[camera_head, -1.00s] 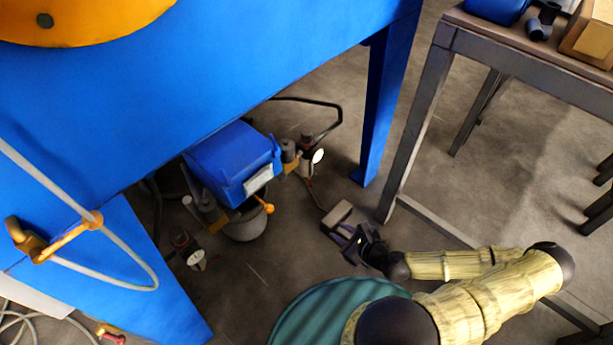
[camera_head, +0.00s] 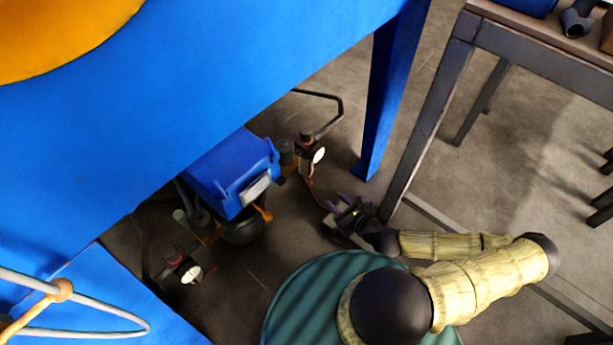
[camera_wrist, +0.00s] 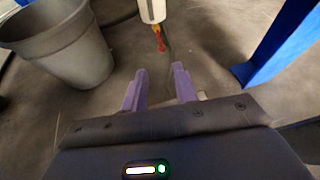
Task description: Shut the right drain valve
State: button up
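The right filter unit (camera_head: 308,152), with a white round gauge, hangs under the blue machine near its leg. In the wrist view, its pale bowl (camera_wrist: 151,10) shows at the top, with a small red and yellow drain valve (camera_wrist: 160,40) hanging below. Whether the valve is open or shut is too blurred to tell. My gripper (camera_wrist: 158,86) has its two purple fingers apart with nothing between them. The valve is beyond the fingertips, roughly centred between them. In the head view, my gripper (camera_head: 343,203) is low, below and right of the unit.
A left filter unit (camera_head: 183,268) hangs further left. A grey bucket (camera_wrist: 62,45) stands left of my fingers, under a blue box (camera_head: 232,172). The blue leg (camera_head: 385,95) is to the right, and a table (camera_head: 440,105) stands beyond it.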

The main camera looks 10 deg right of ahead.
aim_at(310, 181)
jog(key=b+x, duration=0.9)
jog(key=x, duration=0.8)
jog(key=shift+s+f, duration=0.1)
jog(key=shift+f, duration=0.05)
jog(key=shift+w, duration=0.25)
jog(key=shift+a, duration=0.15)
